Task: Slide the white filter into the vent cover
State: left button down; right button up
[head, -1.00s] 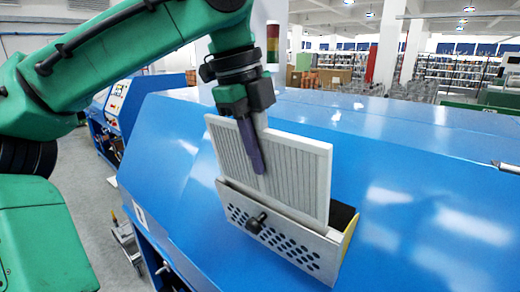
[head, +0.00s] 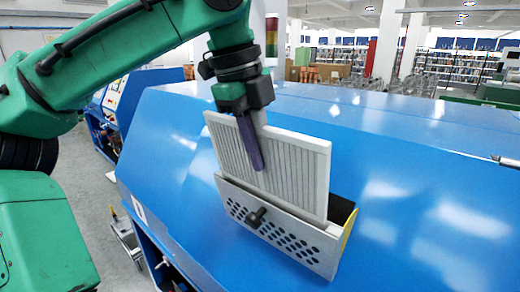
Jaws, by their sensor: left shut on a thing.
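The white filter (head: 294,176) is a flat ribbed panel with a pale frame. It stands upright, slightly tilted, with its lower edge hidden inside the vent cover (head: 318,254). The vent cover is a grey perforated front with a black knob (head: 256,217), fixed on the sloping blue machine. Most of the filter rises above the cover's top edge. My left gripper (head: 254,152) comes down from above and is shut on the filter's upper part, toward its left side. One dark finger lies across the filter's front face; the other finger is hidden behind it.
The blue machine's sloping panel (head: 420,185) is wide and clear around the cover. A dark gap (head: 342,209) shows behind the cover at its right end. A thin metal tip (head: 508,163) reaches in at the right edge.

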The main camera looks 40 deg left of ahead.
aim_at(270, 196)
dwell(0.6)
pick_arm(q)
jog(key=shift+a+x, duration=0.2)
jog(key=shift+x, duration=1.55)
jog(key=shift+f, duration=0.2)
jog(key=shift+x, duration=1.55)
jog(key=shift+a+f, duration=0.1)
jog(key=shift+a, duration=0.05)
jog(key=shift+w+f, duration=0.1)
jog(key=shift+f, duration=0.3)
jog(key=shift+r, duration=0.2)
dwell(0.8)
jog(key=shift+f, duration=0.25)
